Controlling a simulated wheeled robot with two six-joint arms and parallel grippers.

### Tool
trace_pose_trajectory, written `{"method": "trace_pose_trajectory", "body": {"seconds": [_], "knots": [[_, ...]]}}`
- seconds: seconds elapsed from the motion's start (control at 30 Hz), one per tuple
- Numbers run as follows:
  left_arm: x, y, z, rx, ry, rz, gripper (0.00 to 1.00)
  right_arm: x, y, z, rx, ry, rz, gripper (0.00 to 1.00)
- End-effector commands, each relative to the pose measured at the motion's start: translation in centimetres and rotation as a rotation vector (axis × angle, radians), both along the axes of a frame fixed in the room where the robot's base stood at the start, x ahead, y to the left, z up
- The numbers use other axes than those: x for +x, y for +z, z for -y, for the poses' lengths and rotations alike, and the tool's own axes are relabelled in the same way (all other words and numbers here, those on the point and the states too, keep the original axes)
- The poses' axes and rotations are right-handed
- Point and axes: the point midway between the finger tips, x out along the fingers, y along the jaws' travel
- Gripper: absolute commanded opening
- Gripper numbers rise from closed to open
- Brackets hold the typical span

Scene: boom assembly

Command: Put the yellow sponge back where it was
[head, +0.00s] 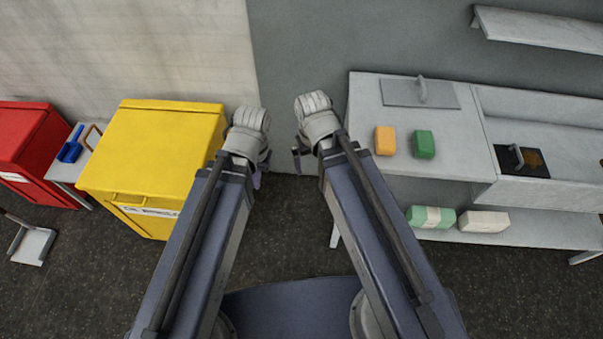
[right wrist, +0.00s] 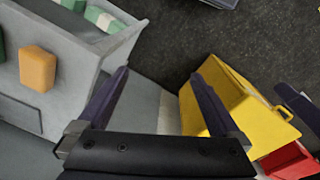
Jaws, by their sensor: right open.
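The yellow sponge (head: 385,140), an orange-yellow block, lies on the grey counter's top near its front left, beside a green sponge (head: 424,144). In the right wrist view the yellow sponge (right wrist: 37,68) shows at the far left, outside the jaws. My right gripper (right wrist: 160,76) is open and empty, its two dark fingers spread. In the head view my right gripper (head: 298,157) is left of the counter, apart from the sponge. My left gripper (head: 258,176) is beside the yellow bin; its fingers are mostly hidden, so its opening cannot be told.
The grey counter (head: 455,186) carries a flat plate with a handle (head: 420,93) and, in a sunken part, a dark tray (head: 522,161). Its lower shelf (head: 520,232) holds wrapped blocks. A yellow bin (head: 150,150) and red bin (head: 22,145) stand left. Dark floor (head: 290,240) lies between.

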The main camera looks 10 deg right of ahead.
Motion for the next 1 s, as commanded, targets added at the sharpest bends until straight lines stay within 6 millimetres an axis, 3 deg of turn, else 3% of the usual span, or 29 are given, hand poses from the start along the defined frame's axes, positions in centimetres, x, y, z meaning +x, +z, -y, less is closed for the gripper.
{"method": "trace_pose_trajectory", "body": {"seconds": [0.1, 0.23, 1.0], "knots": [[0.0, 0.0, 0.0, 0.000, 0.000, 0.000, 0.00, -2.3, 0.0, -2.8, -0.029, 0.066, -0.044, 1.00], [0.0, 0.0, 0.0, 0.000, 0.000, 0.000, 0.00, -3.5, 0.1, -3.9, -0.047, 0.096, -0.069, 1.00], [0.0, -1.3, 0.0, 0.000, 0.000, 0.000, 0.00, -3.7, -1.3, -4.1, -0.051, 0.101, -0.074, 1.00]]}}
